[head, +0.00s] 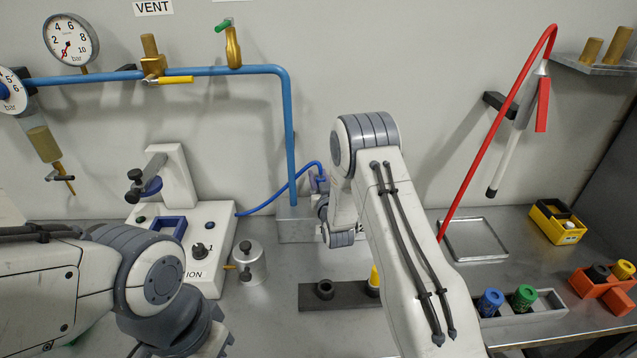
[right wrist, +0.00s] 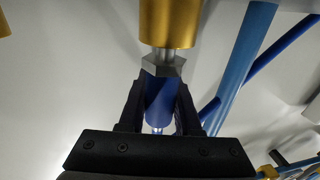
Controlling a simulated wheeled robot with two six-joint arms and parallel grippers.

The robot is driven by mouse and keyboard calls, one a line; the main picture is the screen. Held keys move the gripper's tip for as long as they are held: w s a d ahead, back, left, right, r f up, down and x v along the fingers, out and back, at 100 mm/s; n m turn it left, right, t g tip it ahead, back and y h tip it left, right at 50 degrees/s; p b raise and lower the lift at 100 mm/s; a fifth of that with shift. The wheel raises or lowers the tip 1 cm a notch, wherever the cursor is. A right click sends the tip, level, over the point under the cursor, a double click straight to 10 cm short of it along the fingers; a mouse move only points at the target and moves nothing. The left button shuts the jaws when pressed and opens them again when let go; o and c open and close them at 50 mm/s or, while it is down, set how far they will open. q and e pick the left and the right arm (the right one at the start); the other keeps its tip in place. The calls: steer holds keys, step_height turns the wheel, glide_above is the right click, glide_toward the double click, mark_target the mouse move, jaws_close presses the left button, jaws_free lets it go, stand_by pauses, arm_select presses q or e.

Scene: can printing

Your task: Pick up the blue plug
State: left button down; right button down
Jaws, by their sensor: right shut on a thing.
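The blue plug (right wrist: 161,98) is a dark blue cylinder between my right fingers in the right wrist view. My right gripper (right wrist: 160,100) is shut on it, one dark finger on each side. A grey hex collar (right wrist: 164,68) and a brass cylinder (right wrist: 167,22) line up with the plug's upper end; I cannot tell whether they are joined to it. In the head view the blue plug (head: 319,181) shows small beside my right wrist, at the end of a blue hose (head: 280,204). My right arm hides most of the gripper there. My left gripper's jaws are out of sight.
A white printing stand (head: 207,226) and a metal pot (head: 249,265) stand left of centre. A grey box (head: 294,224) sits behind my right wrist. A blue pipe (head: 289,140) runs down the wall. An empty metal tray (head: 473,239) and cup holders are at right.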

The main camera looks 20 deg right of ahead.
steer(key=r, duration=0.1)
steer(key=r+b, duration=0.1)
steer(key=r, duration=0.1)
steer(key=shift+s+d+r+b, duration=0.2)
steer(key=shift+s+d+b, duration=0.1)
steer(key=shift+d+b, duration=0.1)
steer(key=s+d+r, duration=0.7)
steer(key=r, duration=0.4)
steer(key=shift+s+d+r, duration=0.25)
steer(key=shift+s+r, duration=0.05)
stand_by(1.5)
